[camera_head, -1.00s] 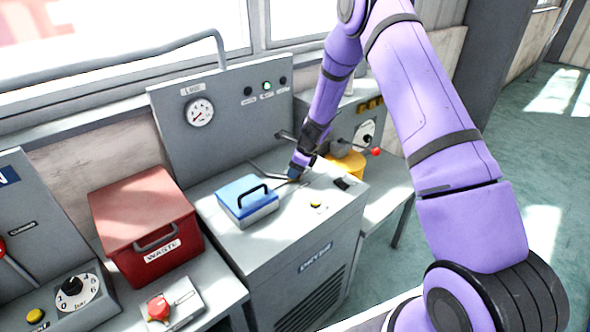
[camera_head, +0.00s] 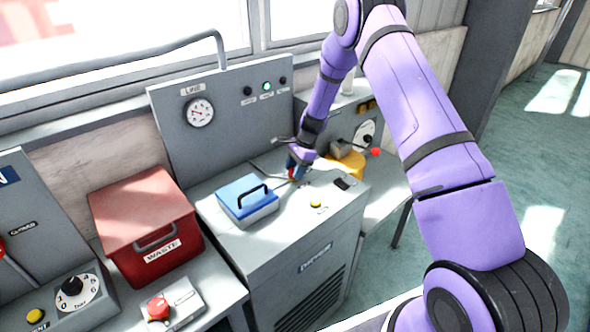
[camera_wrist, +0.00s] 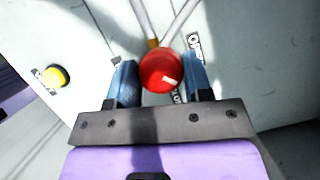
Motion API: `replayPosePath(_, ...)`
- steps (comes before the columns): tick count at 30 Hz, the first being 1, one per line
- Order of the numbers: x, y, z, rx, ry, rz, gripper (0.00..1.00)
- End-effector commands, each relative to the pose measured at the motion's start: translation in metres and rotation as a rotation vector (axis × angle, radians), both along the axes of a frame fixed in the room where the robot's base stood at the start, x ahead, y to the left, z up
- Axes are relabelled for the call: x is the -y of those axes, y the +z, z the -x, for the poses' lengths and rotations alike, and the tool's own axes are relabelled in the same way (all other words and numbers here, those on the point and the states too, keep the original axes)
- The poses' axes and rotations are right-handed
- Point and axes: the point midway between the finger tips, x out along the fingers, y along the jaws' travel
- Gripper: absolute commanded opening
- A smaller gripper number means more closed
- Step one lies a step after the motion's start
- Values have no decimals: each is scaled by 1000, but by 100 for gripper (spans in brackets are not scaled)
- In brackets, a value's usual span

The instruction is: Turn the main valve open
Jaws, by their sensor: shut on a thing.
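My gripper (camera_head: 295,175) is low over the top of the grey dryer cabinet (camera_head: 300,245), to the right of the blue box. In the wrist view its two blue fingers (camera_wrist: 160,65) stand on either side of a round red knob (camera_wrist: 161,71) with a white mark and are shut on it. A brass-coloured fitting (camera_wrist: 153,44) and two grey pipes show behind the knob. A label that seems to read OPEN (camera_wrist: 194,43) lies to the right of the pipes.
A blue box with a handle (camera_head: 248,200) stands left of my gripper. A yellow button (camera_head: 316,204) is in front. A back panel carries a gauge (camera_head: 200,113) and a green light (camera_head: 267,87). A red-tipped lever (camera_head: 376,152) and yellow part (camera_head: 350,163) are to the right.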

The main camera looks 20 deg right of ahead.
Motion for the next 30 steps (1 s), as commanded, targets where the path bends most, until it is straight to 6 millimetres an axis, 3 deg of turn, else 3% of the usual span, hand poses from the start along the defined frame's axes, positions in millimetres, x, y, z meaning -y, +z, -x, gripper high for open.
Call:
replayPosePath(18, 0, 0, -2, 0, 563, 1, 22)
replayPosePath(30, -1, 0, -2, 1, 775, 2, 22)
